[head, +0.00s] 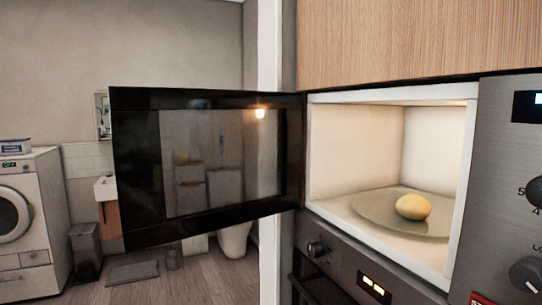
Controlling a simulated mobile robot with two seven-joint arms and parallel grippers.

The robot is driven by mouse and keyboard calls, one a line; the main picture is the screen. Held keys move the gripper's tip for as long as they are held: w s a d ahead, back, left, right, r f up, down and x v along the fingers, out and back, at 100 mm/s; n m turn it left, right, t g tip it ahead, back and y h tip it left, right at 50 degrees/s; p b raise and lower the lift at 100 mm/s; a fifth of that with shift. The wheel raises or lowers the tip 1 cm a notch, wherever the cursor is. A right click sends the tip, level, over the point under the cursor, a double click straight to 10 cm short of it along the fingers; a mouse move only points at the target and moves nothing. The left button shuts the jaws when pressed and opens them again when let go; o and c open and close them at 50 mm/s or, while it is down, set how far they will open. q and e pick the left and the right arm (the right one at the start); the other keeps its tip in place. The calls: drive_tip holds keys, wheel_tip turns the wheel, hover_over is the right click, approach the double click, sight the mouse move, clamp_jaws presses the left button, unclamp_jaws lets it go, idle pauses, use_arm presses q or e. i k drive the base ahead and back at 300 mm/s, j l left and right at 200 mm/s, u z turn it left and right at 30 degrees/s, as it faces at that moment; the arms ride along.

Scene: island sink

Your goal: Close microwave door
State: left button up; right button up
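The microwave stands at the right of the head view, with its lit white cavity (350,150) open to me. Its black door (135,175) with a dark see-through window (225,165) is swung wide open to the left, hinged at the cavity's left edge. Inside, a yellow roundish item (413,207) rests on a glass turntable plate (372,212). The steel control panel (500,150) with knobs is at the far right. Neither of my grippers is in view.
An oven panel (340,262) with a knob and lit display sits below the microwave. A wooden cabinet (410,40) is above it. A washing machine (28,225), a bin (86,250) and a floor mat (133,272) are in the room behind. The space before the cavity looks clear.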

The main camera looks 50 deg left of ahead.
sight(134, 124)
drive_tip(key=j+z, duration=0.1)
drive_tip(key=j, duration=0.45)
drive_tip(key=k+j+z, duration=0.1)
drive_tip(key=j, duration=0.45)
drive_tip(key=k+j+z, duration=0.1)
drive_tip(key=j, duration=0.45)
drive_tip(key=k+j+z, duration=0.1)
drive_tip(key=j, duration=0.45)
